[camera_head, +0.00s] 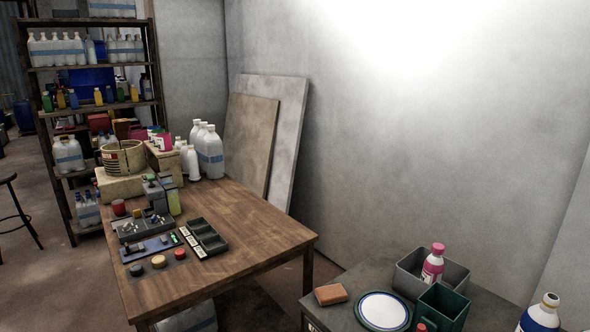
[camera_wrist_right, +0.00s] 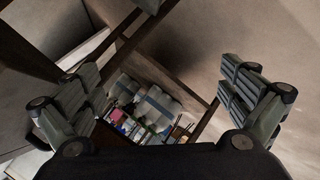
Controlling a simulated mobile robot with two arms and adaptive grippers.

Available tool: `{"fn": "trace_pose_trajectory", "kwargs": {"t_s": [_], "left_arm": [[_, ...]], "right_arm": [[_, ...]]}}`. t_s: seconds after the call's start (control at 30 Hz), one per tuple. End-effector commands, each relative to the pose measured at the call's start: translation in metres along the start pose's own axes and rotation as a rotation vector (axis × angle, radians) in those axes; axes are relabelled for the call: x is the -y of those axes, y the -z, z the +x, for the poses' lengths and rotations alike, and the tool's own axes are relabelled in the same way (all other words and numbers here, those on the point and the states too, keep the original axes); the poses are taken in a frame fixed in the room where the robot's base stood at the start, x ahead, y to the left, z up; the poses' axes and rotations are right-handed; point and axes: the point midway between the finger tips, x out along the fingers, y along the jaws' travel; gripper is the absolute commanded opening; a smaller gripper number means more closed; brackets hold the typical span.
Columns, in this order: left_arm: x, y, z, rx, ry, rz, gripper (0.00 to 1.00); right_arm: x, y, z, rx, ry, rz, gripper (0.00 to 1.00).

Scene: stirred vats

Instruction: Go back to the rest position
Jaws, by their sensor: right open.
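My right gripper (camera_wrist_right: 160,100) is open in the right wrist view, with its two fingers spread wide at the left and right. Nothing is between the fingers. Past them, a wooden frame and several pale bottles (camera_wrist_right: 158,106) show, tilted in the picture. Neither of my grippers shows in the head view, and my left gripper is in no view.
A wooden table (camera_head: 265,232) holds a pot (camera_head: 124,158), trays (camera_head: 205,236) and bottles (camera_head: 210,150). At the lower right, a grey surface (camera_head: 345,312) holds an orange block (camera_head: 331,294), a plate (camera_head: 382,311) and bins (camera_head: 455,277). Shelves (camera_head: 93,107) stand at the back left.

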Motion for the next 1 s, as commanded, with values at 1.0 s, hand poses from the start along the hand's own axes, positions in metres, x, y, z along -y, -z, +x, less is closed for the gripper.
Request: {"fn": "trace_pose_trajectory", "kwargs": {"t_s": [1.0], "left_arm": [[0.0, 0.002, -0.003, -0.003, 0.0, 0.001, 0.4]], "right_arm": [[0.298, -0.164, -0.195, 0.806, 0.297, 0.926, 0.99]]}}
